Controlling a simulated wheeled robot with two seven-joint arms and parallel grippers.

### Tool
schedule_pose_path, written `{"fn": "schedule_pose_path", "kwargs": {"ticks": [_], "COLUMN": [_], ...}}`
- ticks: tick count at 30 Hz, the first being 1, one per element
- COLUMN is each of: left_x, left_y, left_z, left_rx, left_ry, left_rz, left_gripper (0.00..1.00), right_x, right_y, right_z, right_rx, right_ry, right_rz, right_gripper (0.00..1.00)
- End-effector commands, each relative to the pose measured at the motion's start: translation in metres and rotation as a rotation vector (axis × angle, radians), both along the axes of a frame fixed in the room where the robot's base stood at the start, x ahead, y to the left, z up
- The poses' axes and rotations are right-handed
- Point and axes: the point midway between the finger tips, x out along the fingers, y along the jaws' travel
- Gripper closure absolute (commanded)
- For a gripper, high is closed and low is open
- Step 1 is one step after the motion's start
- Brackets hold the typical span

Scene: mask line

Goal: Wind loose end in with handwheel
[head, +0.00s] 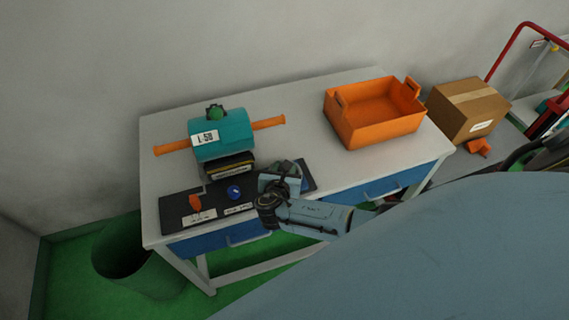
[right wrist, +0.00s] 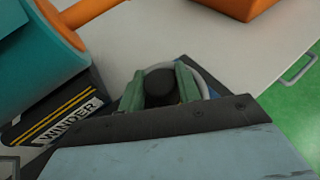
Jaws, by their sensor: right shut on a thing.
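The winder carries a teal roll (head: 222,137) labelled L-50 on an orange bar, and part of the teal roll (right wrist: 28,65) shows in the right wrist view. A black control panel (head: 172,208) lies in front of it. My right gripper (head: 284,180) is at the panel's right part and mostly hides the handwheel. In the right wrist view its green fingers (right wrist: 160,88) are shut on a black knob (right wrist: 160,84), with the handwheel's pale grey rim (right wrist: 206,84) behind it. I cannot make out a loose end. My left gripper is out of view.
The panel also has an orange lever (head: 195,204) and a blue knob (head: 234,192). An orange crate (head: 378,130) stands on the table's right side, with a cardboard box (head: 468,108) beyond it. A dark green bin (head: 118,262) stands at the left. The table between roll and crate is clear.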

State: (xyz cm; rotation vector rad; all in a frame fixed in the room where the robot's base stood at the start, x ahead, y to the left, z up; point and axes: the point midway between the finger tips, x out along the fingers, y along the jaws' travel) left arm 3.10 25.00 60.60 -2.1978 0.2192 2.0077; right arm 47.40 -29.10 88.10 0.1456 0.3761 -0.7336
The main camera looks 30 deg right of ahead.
Motion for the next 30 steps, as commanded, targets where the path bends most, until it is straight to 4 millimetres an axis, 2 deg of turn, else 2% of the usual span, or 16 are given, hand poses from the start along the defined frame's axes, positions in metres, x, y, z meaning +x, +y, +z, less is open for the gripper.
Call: {"fn": "schedule_pose_path", "kwargs": {"ticks": [14, 15, 20, 30], "left_x": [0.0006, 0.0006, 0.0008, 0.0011], "left_y": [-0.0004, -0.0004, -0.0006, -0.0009], "left_z": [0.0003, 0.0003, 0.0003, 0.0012], "left_rx": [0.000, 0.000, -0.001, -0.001], "left_ry": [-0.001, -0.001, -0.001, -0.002], "left_rz": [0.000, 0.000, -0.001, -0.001], "left_gripper": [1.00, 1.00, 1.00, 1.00], "right_x": [0.0020, 0.0021, 0.0016, -0.0017], "right_y": [-0.0019, -0.0019, -0.0015, 0.0019], "right_z": [0.0024, 0.0025, 0.0019, 0.0020], "right_rx": [-0.003, -0.003, -0.002, 0.000], "right_ry": [-0.007, -0.007, -0.005, -0.001], "right_rz": [-0.018, -0.018, -0.018, -0.016], "right_gripper": [0.89, 0.65, 0.45, 0.45]}}
